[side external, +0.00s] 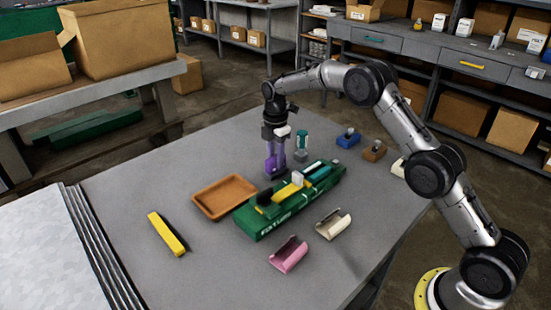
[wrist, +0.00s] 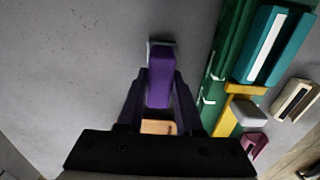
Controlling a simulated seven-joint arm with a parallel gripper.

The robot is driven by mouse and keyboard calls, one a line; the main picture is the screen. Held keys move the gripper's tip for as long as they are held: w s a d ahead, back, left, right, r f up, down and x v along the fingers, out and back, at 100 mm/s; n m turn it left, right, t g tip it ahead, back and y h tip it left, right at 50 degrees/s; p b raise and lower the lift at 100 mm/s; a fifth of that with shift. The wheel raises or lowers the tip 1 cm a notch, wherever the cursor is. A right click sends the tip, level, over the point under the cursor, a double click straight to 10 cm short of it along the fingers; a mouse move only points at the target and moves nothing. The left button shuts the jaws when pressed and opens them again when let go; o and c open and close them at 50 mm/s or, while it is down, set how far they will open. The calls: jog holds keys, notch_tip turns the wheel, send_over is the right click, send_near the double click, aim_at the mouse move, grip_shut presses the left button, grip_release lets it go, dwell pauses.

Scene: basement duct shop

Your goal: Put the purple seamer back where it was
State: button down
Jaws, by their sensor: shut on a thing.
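The purple seamer (wrist: 160,88) is between the two fingers of my gripper (wrist: 159,103) in the wrist view. It has a pale grey edge at its far end, and a tan part shows at its near end. In the side view my gripper (side external: 275,158) points down, shut on the seamer, just behind the green rack (side external: 262,226). The seamer is low over the grey table; I cannot tell whether it touches it. The rack holds yellow and teal tools; the teal one (wrist: 275,45) shows at the right in the wrist view.
A tan tray (side external: 223,213) lies left of the rack, a yellow bar (side external: 166,234) farther left. Pink (side external: 289,254) and cream (side external: 333,224) pieces lie in front. A teal-topped piece (side external: 302,140), a blue one (side external: 348,138) and a brown one (side external: 374,151) stand behind. The table's left part is mostly clear.

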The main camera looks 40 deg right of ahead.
jog(key=c, duration=0.6)
grip_release()
jog(key=shift+f, duration=0.1)
jog(key=shift+o, duration=0.2)
